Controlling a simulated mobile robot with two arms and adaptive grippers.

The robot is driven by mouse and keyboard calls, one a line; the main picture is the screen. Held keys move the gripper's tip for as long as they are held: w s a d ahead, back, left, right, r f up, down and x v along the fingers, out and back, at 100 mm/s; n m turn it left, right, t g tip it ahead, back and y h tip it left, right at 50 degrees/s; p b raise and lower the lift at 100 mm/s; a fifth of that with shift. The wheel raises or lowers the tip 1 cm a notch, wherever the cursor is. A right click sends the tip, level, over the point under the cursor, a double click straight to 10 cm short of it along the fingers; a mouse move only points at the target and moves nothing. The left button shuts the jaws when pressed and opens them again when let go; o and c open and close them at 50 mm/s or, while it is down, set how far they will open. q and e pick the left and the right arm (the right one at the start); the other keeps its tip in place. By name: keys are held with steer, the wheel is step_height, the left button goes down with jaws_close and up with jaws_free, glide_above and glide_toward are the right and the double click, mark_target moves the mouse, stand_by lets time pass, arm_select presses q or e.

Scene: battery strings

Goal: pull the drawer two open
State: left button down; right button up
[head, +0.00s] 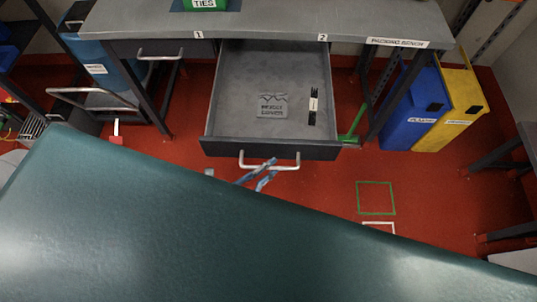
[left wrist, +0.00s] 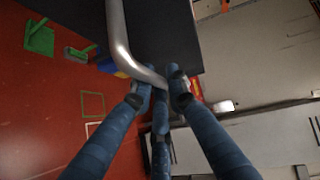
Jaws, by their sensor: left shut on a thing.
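Drawer two (head: 240,85) of the grey packing bench, under the label "2", stands pulled well out, its inside in plain sight. Its pale bar handle (head: 290,165) is on the dark front panel (head: 225,147). In the left wrist view the fingertips (left wrist: 161,88) close around the curved metal handle (left wrist: 117,30), next to the dark drawer front (left wrist: 165,35). My right gripper is in neither view.
Drawer one (head: 160,50) is shut, at the left. In drawer two lie a grey printed item (head: 272,105) and a black strip with a label (head: 313,104). Blue (head: 410,115) and yellow (head: 455,110) bins stand right.

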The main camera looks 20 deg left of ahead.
arm_select(q)
steer(key=shift+s+d, duration=0.3)
steer(key=shift+s, duration=0.7)
steer(key=shift+s+d, duration=0.25)
steer(key=shift+s, duration=0.7)
steer(key=c, duration=1.7)
jaws_free()
steer(key=shift+o, duration=0.2)
steer(key=v, duration=1.2)
steer(key=s+a+f+n+g+y, duration=0.15)
steer(key=f+n, duration=0.25)
steer(key=f, duration=0.5)
steer(key=a+f+n+g+y, duration=0.2)
steer(key=a+f+n+y, duration=0.1)
steer(key=f, duration=0.5)
steer(key=a+f+n+g+y, duration=0.2)
steer(key=f+n, duration=0.2)
steer(key=f, duration=0.5)
steer(key=s+f+n+g+y, duration=0.1)
steer(key=s+f+n+g, duration=0.6)
steer(key=s+f, duration=0.6)
steer(key=shift+s+a+f+n+g+y, duration=0.35)
steer(key=shift+a+f+n, duration=0.1)
steer(key=shift+f+n, duration=0.55)
